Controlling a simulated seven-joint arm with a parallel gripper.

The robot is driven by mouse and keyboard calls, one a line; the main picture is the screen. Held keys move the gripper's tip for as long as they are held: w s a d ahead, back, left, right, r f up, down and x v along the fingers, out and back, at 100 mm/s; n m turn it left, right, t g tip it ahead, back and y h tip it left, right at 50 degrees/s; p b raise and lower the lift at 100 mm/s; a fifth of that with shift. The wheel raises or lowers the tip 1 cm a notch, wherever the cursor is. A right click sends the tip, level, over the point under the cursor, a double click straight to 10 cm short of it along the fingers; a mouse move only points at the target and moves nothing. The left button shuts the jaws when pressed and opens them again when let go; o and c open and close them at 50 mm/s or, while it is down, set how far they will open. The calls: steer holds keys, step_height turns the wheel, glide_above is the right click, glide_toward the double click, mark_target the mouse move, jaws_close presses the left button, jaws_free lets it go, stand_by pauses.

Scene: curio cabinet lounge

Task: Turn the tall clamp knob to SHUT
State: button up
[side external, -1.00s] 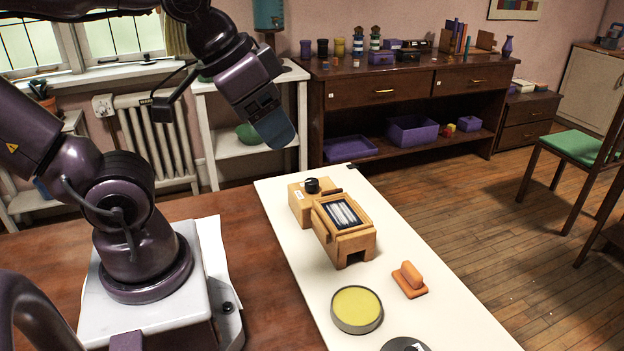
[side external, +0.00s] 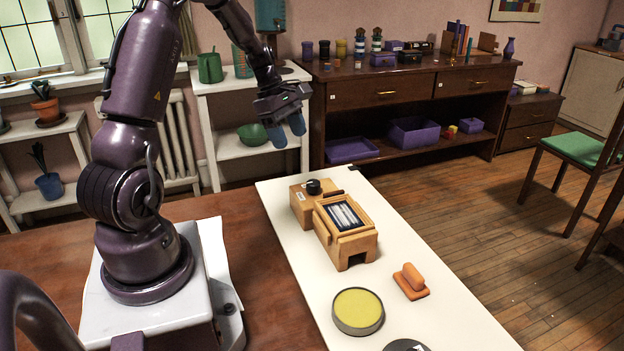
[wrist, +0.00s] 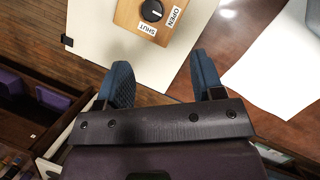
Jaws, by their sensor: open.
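The black clamp knob (side external: 313,187) sits on top of a wooden block (side external: 301,209) at the far end of the white board. In the wrist view the knob (wrist: 152,10) shows at the top edge, with an OPEN label (wrist: 174,16) to its right and a SHUT label (wrist: 147,29) below it. A pale mark shows on the knob, but I cannot tell surely which label it points to. My gripper (side external: 289,131) is open and empty, high above and behind the block; its two blue fingers also show in the wrist view (wrist: 162,75), apart from the knob.
A wooden frame box (side external: 349,248) with a dark striped panel adjoins the knob block. A yellow-topped round tin (side external: 358,311) and an orange handled block (side external: 411,281) stand nearer on the white board (side external: 295,250). A dark sideboard (side external: 408,88) stands behind.

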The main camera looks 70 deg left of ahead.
mark_target(313, 182)
steer(key=w+d+f, duration=0.1)
steer(key=f, duration=0.2)
steer(key=w+d+f+n, duration=0.1)
steer(key=w+f, duration=0.1)
steer(key=f, duration=0.2)
steer(key=w+d+f+n, duration=0.1)
steer(key=f, duration=0.3)
steer(key=shift+w+d+f, duration=0.1)
steer(key=shift+w+d, duration=0.05)
steer(key=shift+d, duration=0.05)
steer(key=c, duration=0.9)
